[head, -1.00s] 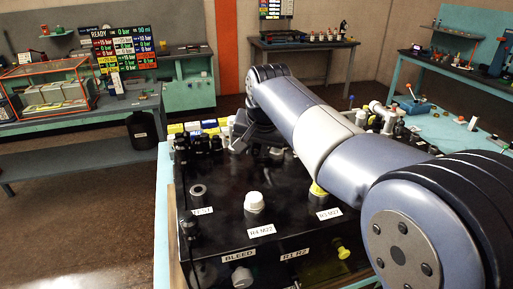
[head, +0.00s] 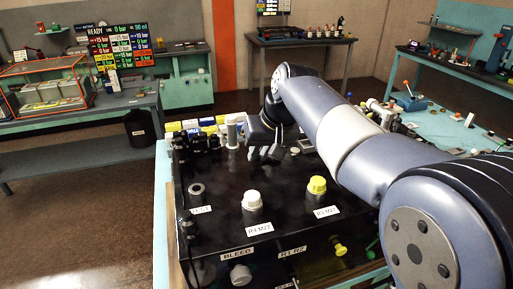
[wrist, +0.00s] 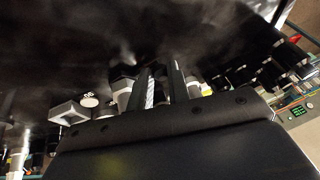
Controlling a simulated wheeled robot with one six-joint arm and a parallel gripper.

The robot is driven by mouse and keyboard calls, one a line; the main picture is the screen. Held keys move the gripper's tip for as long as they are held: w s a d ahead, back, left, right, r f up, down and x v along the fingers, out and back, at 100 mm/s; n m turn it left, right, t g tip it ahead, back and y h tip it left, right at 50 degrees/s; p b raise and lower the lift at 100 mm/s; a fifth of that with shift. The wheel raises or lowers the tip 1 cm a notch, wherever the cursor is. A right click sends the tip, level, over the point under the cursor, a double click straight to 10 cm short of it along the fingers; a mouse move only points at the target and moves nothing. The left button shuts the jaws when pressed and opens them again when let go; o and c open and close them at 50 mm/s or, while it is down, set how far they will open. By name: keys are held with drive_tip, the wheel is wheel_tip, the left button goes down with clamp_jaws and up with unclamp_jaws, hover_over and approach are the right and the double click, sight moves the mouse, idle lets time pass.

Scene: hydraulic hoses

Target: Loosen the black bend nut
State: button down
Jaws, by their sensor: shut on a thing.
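My gripper (head: 268,154) is low over the back of the black box top (head: 225,172). In the wrist view its two fingers (wrist: 163,75) are close together against dark fittings. It is shut on a small dark part, which I take to be the black bend nut; the fingers and shadow hide most of it. A black-topped pale fitting stands right beside the fingers in the wrist view. Several black fittings (head: 200,143) stand at the box's back left, apart from my gripper in the head view.
A white cap (head: 252,199) and a yellow cap (head: 317,185) stand on labelled ports in front. A pale upright fitting (head: 231,131) is left of my gripper. Yellow, white and blue boxes (head: 205,124) lie behind. A display board (head: 118,47) stands at the back left.

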drive_tip(key=shift+s+d+n+g+y, duration=0.2)
drive_tip(key=shift+s+d+n+g, duration=0.1)
drive_tip(key=shift+n, duration=0.5)
drive_tip(key=shift+s+d+n+g+y, duration=0.2)
drive_tip(key=shift+d+n, duration=0.1)
drive_tip(key=shift+n, duration=0.5)
drive_tip(key=c, duration=1.6)
unclamp_jaws()
drive_tip(key=v, duration=1)
drive_tip(key=shift+d+r, duration=0.2)
drive_tip(key=shift+r, duration=0.15)
